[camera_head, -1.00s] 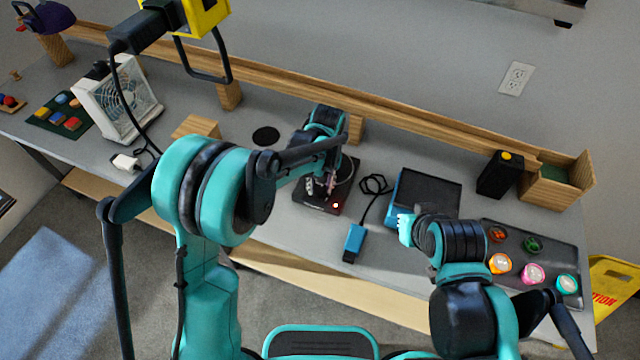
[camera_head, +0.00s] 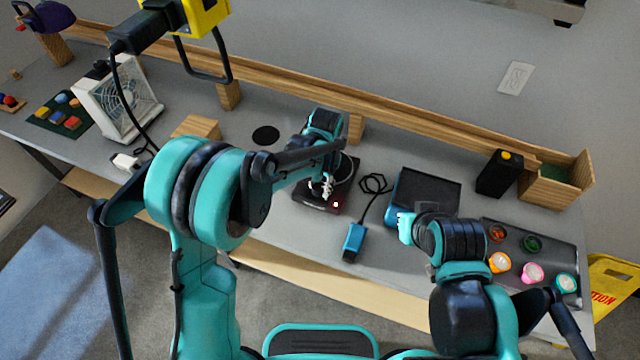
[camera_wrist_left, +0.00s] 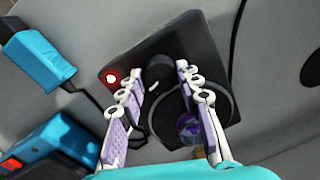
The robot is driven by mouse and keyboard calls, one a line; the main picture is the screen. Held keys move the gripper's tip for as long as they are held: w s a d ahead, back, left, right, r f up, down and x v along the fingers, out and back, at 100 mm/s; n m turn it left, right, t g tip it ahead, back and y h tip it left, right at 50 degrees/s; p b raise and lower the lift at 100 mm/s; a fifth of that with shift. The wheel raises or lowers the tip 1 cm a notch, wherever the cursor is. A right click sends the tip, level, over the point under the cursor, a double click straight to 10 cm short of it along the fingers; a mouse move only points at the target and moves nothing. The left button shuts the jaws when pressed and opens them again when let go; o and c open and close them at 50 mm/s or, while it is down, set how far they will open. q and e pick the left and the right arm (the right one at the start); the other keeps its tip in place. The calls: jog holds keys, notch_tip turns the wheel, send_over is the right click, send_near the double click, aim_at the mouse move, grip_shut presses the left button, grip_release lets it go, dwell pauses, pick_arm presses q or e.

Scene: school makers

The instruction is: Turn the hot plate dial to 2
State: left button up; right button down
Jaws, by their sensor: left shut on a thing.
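The hot plate (camera_head: 311,199) is a dark, square-based unit with a round plate on top and a lit red light, on the grey table. The wrist view shows its body (camera_wrist_left: 200,48) and the red light at one corner. The dial (camera_wrist_left: 157,74) is a dark, round knob with a pale mark beside it. My left gripper (camera_head: 326,188) is down at the hot plate's front. In the wrist view its fingers (camera_wrist_left: 159,80) stand on both sides of the dial and are shut on it. I cannot read the dial's numbers.
A blue box on a cable (camera_head: 354,242) lies right of the hot plate. A dark blue-edged device (camera_head: 428,190) stands further right, close to my right arm. A wooden block (camera_head: 196,127) and a black disc (camera_head: 265,135) are to the left. A wooden rail runs behind.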

aim_at(322, 189)
pick_arm(q)
jog(key=shift+m, duration=0.5)
jog(key=o, duration=0.9)
jog(key=r, duration=1.2)
jog(key=shift+s+d, duration=0.25)
